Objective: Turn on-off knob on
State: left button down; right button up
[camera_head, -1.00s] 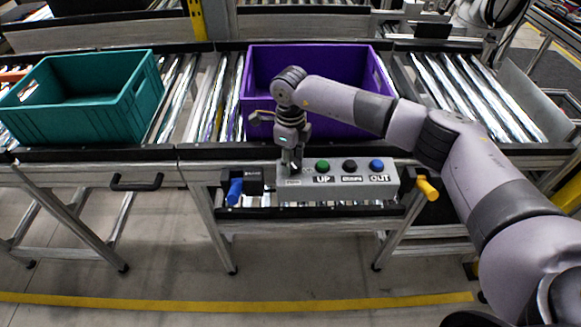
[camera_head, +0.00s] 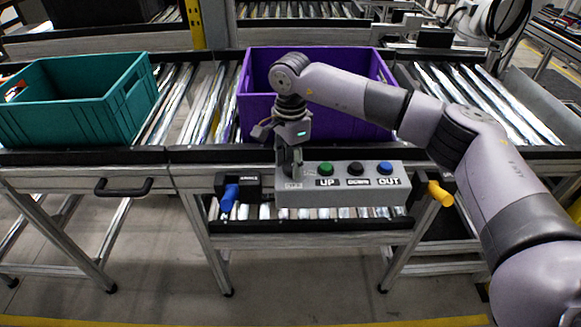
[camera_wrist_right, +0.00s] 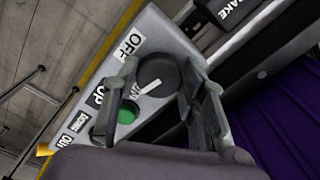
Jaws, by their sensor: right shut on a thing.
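The on-off knob (camera_wrist_right: 158,75) is a dark round dial with a white mark at the left end of the grey control box (camera_head: 342,199). In the right wrist view an OFF label (camera_wrist_right: 128,45) sits beside it. A second label, partly hidden by a finger, lies near the white mark. My right gripper (camera_head: 291,165) points down at the knob and hides it in the head view. In the wrist view its two fingers (camera_wrist_right: 165,85) stand on either side of the knob, shut on it. My left gripper is out of view.
Green (camera_head: 326,169), black (camera_head: 355,168) and blue (camera_head: 385,168) buttons sit right of the knob. A blue handle (camera_head: 230,197) and a yellow handle (camera_head: 440,193) flank the box. A purple crate (camera_head: 257,105) stands behind my gripper; a teal crate (camera_head: 70,120) is farther left.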

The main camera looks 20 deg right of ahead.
aim_at(291, 165)
jog(key=shift+n+b, duration=0.45)
jog(key=shift+n, duration=0.45)
jog(key=o, duration=1.2)
jog(key=shift+c, duration=0.2)
jog(key=shift+r, duration=0.2)
notch_tip(291, 165, up, 12)
jog(key=shift+f, duration=0.15)
